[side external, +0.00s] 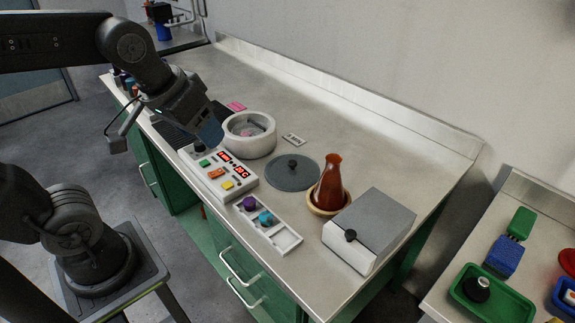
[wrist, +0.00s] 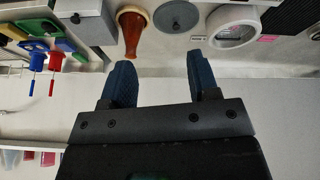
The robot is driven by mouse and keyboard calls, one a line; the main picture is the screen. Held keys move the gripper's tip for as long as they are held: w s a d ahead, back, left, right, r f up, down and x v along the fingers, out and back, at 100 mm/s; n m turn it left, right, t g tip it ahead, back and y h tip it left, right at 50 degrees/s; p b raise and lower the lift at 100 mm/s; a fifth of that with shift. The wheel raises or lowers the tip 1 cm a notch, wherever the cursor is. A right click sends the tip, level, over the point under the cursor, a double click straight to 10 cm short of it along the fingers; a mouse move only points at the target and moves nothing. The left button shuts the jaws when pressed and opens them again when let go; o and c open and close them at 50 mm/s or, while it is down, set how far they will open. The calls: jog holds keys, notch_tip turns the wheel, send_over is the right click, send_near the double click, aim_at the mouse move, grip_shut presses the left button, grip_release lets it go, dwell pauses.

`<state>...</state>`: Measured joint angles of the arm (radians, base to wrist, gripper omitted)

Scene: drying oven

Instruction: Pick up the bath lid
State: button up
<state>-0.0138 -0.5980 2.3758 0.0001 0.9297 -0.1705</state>
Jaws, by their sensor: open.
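The bath lid (side external: 292,172) is a flat grey disc with a small dark knob on top, lying on the bench between the white round bath and the brown flask. In the wrist view the lid (wrist: 176,16) shows near the top edge, beyond my fingertips. The white bath (side external: 249,134) is open at the top with something pinkish inside; it also shows in the wrist view (wrist: 233,28). My gripper (side external: 209,132) is above the bench, left of the bath and apart from the lid. In the wrist view its two blue fingers (wrist: 162,70) are spread with nothing between them.
A brown flask (side external: 331,182) stands in a ring right of the lid. A grey-topped box (side external: 368,230) is at the front right. A control panel (side external: 218,173) and a tray with coloured knobs (side external: 262,220) line the front.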

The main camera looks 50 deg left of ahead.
jog(key=w+a+n+g, duration=0.2)
jog(key=w+n, duration=0.5)
jog(key=w, duration=0.6)
jog(key=n+g, duration=0.3)
jog(key=n, duration=0.6)
send_near(292, 162)
notch_tip(292, 162, down, 9)
jog(key=shift+d+f, duration=0.1)
jog(key=shift+f, duration=0.05)
